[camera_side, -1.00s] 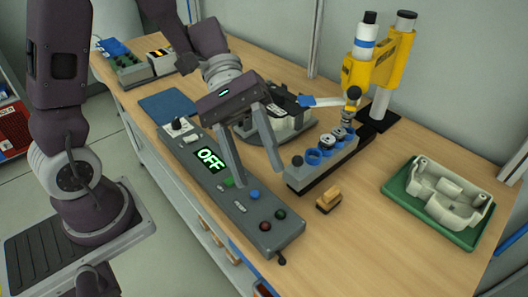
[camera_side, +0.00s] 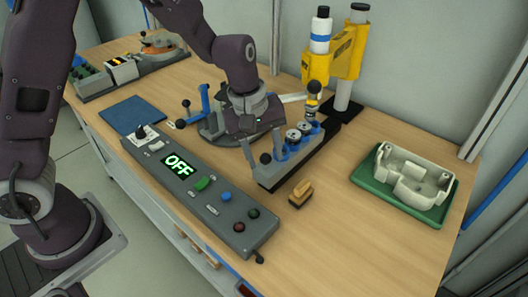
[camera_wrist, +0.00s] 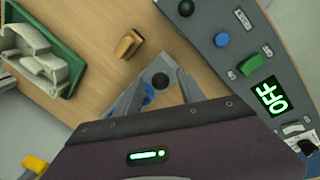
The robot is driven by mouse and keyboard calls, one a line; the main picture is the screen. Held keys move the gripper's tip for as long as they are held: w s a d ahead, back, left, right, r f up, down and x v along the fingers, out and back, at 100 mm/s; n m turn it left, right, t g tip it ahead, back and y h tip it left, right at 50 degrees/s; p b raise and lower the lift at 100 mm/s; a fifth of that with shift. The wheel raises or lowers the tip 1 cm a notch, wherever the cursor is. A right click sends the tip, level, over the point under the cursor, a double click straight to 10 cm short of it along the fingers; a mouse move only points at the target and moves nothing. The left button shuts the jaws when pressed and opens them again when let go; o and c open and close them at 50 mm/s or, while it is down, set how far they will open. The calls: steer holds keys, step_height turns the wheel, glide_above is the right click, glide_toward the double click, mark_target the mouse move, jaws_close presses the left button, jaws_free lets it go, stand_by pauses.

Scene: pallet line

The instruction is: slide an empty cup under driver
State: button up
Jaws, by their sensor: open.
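The nearest cup (camera_side: 281,151) is partly hidden by a finger; those behind look filled with silver parts. My gripper (camera_side: 266,161) is open, pointing down over the near end, its fingers on either side of the knob and nearest cup. The wrist view shows the knob (camera_wrist: 160,81) and some blue (camera_wrist: 148,92) between the fingers; contact cannot be told.
A grey control panel (camera_side: 215,205) reading OFF lies at the front. A small tan block (camera_side: 300,193) lies beside the cup block. A green tray (camera_side: 400,208) with a cream housing (camera_side: 412,172) is at right. A blue lever (camera_side: 206,100) stands behind the panel.

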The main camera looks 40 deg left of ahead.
jaws_close()
steer(key=shift+w, duration=0.1)
stand_by(1.2)
